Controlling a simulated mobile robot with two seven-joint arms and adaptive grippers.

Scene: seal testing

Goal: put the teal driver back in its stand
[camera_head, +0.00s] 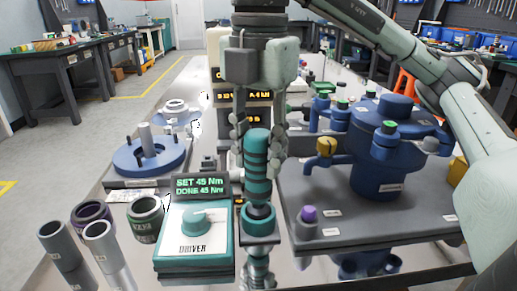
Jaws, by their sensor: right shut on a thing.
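The teal driver (257,165) is an upright cylinder with dark bands. My right gripper (257,132) comes down from above and is shut on its upper part. The driver stands directly over the teal stand (262,240), with its dark lower end at the stand's round opening (258,212). I cannot tell how deep it sits in the opening. The stand is beside the teal driver controller (195,240), whose display reads SET 45 Nm and DONE 45 Nm. My left gripper is not in view.
A blue valve body (385,150) stands on a dark plate (370,219) to the right. A blue flange (150,156) lies at left. Grey tubes (60,247) and dark ringed cups (146,217) stand at front left. Displays (258,97) stand behind the gripper.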

